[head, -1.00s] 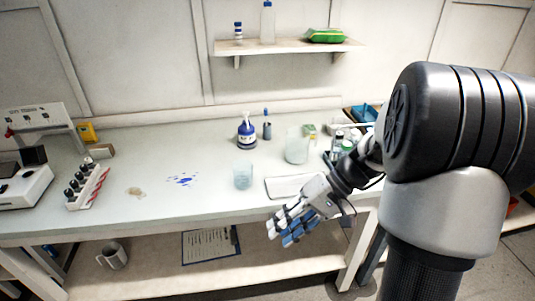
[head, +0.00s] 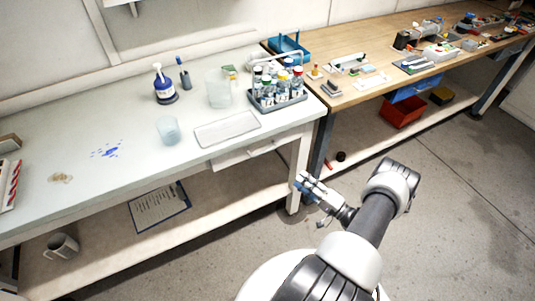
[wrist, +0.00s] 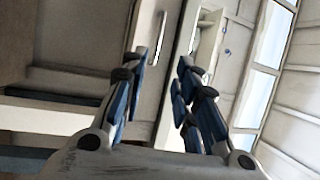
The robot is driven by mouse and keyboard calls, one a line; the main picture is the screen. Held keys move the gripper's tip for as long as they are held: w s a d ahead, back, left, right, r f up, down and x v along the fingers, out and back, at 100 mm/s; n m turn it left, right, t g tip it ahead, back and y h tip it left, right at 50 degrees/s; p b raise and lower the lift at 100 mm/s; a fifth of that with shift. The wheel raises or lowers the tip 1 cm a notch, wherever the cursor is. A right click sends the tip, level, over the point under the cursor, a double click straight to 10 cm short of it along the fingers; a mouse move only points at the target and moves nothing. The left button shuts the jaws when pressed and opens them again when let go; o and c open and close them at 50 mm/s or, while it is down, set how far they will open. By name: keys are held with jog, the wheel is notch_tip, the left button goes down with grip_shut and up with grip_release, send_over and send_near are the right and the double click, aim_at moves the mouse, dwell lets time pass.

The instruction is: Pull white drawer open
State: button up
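The white drawer (head: 236,157) is under the right part of the white bench's top, with a pale bar handle (head: 268,147) on its front. It looks shut or nearly so; I cannot tell exactly. My gripper (head: 304,184) is beside the bench's front right leg, to the right of and lower than the handle, and apart from it. In the wrist view my gripper (wrist: 160,88) has its two blue-padded fingers spread with nothing between them. A pale panel with an upright bar handle (wrist: 161,38), seemingly the drawer's, is ahead between the fingers.
The white bench top (head: 120,120) holds a tray, a beaker (head: 168,130) and a rack of bottles (head: 278,97). Its front leg (head: 299,165) stands close to my gripper. A wooden bench (head: 345,95) with a red bin (head: 402,112) is at right. The floor (head: 460,200) in front is clear.

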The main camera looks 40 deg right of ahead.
jog(key=b+x, duration=0.2)
jog(key=x, duration=1.5)
jog(key=shift+w+d, duration=0.1)
jog(key=shift+c, duration=0.5)
grip_shut()
